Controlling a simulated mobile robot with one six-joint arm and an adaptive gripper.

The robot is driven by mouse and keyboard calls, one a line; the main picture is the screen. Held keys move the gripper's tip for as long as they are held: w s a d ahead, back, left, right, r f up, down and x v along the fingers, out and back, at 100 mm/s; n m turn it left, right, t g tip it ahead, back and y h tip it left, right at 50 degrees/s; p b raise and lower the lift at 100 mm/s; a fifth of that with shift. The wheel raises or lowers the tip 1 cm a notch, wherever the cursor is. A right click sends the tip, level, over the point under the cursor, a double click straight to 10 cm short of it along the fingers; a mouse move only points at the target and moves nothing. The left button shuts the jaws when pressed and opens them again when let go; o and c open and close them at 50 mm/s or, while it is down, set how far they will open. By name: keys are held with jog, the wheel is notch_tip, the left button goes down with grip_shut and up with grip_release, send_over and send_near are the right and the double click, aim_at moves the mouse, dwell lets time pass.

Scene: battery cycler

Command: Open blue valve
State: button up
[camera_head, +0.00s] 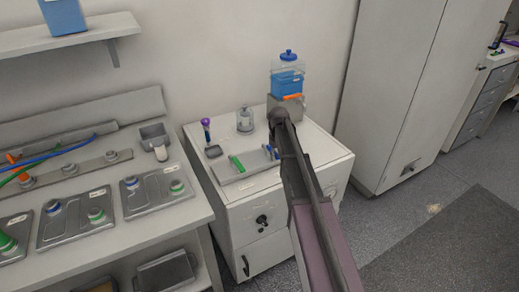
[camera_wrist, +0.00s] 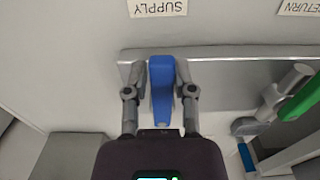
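The blue valve handle (camera_wrist: 162,84) stands in the middle of the wrist view, below an upside-down SUPPLY label (camera_wrist: 158,7). My gripper (camera_wrist: 161,75) has one finger on each side of the handle. The fingers are drawn in close and appear to touch its sides. In the head view a small part of the blue valve (camera_head: 269,151) shows on a grey plate on the white cabinet, beside my arm. My arm hides the gripper there.
A green valve handle (camera_wrist: 301,100) stands at right in the wrist view, near a RETURN label (camera_wrist: 299,8). The white cabinet (camera_head: 262,205) also bears a blue-capped water container (camera_head: 287,72), a clear jar (camera_head: 245,120) and a purple-topped tool (camera_head: 206,130). A bench (camera_head: 150,225) stands at left.

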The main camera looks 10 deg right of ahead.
jog(key=shift+w+d, duration=0.1)
jog(key=shift+d, duration=0.2)
dwell(0.4)
jog(key=shift+o, duration=1.2)
notch_tip(320, 180, up, 8)
jog(key=p, duration=0.8)
jog(key=shift+d, duration=0.15)
